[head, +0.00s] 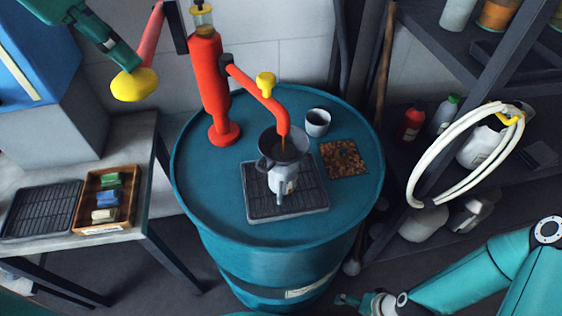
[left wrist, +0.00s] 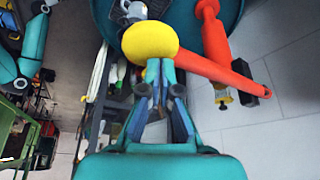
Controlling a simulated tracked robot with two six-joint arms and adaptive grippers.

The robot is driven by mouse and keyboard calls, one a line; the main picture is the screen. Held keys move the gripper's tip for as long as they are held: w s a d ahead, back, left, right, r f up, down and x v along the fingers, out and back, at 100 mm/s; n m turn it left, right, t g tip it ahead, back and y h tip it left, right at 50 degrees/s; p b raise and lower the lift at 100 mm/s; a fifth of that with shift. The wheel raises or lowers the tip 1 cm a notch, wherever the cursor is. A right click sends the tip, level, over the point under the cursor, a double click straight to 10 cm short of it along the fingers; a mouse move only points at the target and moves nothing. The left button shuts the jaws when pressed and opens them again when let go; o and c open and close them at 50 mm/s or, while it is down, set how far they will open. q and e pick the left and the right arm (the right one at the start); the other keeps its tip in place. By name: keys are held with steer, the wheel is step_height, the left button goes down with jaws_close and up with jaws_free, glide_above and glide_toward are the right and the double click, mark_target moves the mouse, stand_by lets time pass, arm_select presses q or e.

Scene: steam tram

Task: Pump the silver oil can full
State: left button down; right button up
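The silver oil can (head: 284,182) stands upright on a black grated tray (head: 258,208) on the blue drum, a dark funnel (head: 292,150) in its top. The red pump (head: 208,85) has its spout (head: 258,95) ending over the funnel, with a thin amber stream below it. The pump lever (head: 150,38) ends in a yellow knob (head: 134,86), also seen in the left wrist view (left wrist: 150,40). My left gripper (head: 127,66) touches the knob, its fingers (left wrist: 160,64) close together and not around it. My right gripper (head: 352,300) is low by the drum; its fingers are unclear.
A grey cup (head: 317,122) and a brown speckled mat (head: 343,158) lie on the drum (head: 205,190). A side table (head: 130,150) at left holds a dark tray and a wooden box (head: 108,198) of small blocks. Shelves with bottles and a white hose (head: 425,165) stand at right.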

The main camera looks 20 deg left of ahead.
arm_select(q)
steer(key=shift+f+b, duration=3.05)
steer(key=shift+f, duration=0.85)
step_height(320, 180, up, 16)
steer(key=p, duration=1.6)
glide_above(125, 72)
steer(key=shift+w+d, duration=0.15)
steer(key=shift+w, duration=0.05)
steer(key=shift+f, duration=0.1)
steer(key=shift+f+b, duration=4.9)
steer(key=shift+f, duration=1.05)
step_height(125, 72, up, 12)
steer(key=p, duration=1.1)
steer(key=shift+p, duration=0.4)
